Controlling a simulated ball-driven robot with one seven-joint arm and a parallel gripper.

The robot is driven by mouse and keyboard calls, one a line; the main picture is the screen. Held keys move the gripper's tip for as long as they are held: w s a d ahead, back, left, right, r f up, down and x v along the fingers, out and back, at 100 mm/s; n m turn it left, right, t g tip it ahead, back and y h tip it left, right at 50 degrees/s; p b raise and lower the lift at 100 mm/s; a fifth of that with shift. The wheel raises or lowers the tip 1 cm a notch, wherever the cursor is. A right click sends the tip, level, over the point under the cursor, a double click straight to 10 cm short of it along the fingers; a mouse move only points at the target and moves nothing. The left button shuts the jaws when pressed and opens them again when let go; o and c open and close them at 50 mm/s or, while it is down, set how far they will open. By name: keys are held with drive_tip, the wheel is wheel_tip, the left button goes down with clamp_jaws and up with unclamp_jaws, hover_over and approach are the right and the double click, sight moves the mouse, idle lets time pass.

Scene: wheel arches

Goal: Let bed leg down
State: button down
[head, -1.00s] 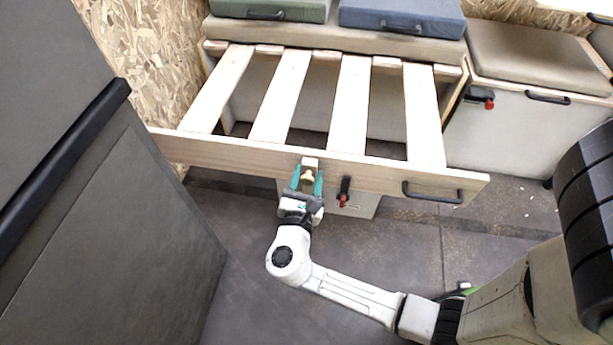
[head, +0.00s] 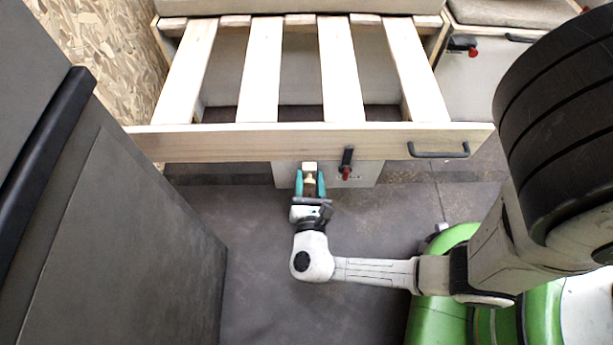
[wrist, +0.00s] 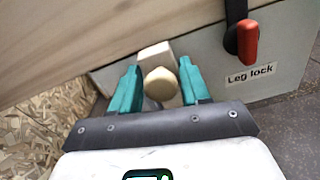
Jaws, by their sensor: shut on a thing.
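The slatted bed frame (head: 300,141) is pulled out, with its pale front rail running across the head view. Below the rail is a light grey leg panel (head: 365,173), which also shows in the wrist view (wrist: 285,55) with a "Leg lock" label. A red-tipped black lock handle (head: 346,165) hangs at the rail, and in the wrist view (wrist: 248,40) it points down. My gripper (head: 310,186) is shut on a round wooden knob (wrist: 161,83), its teal fingers on either side. A small wooden block (wrist: 154,55) sits behind the knob. The leg's lower end is unclear.
A tall dark grey cabinet (head: 120,220) stands at the left. A black pull handle (head: 438,151) is on the rail's right part. A bench with another red-tipped latch (head: 472,51) is at the back right. Grey floor (head: 250,240) is open before the bed.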

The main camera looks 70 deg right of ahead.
drive_tip(key=shift+f, duration=0.15)
drive_tip(key=c, duration=0.7)
unclamp_jaws()
drive_tip(key=shift+c, duration=0.2)
drive_tip(key=p+v, duration=0.3)
drive_tip(key=v, duration=0.8)
drive_tip(key=shift+d, duration=0.1)
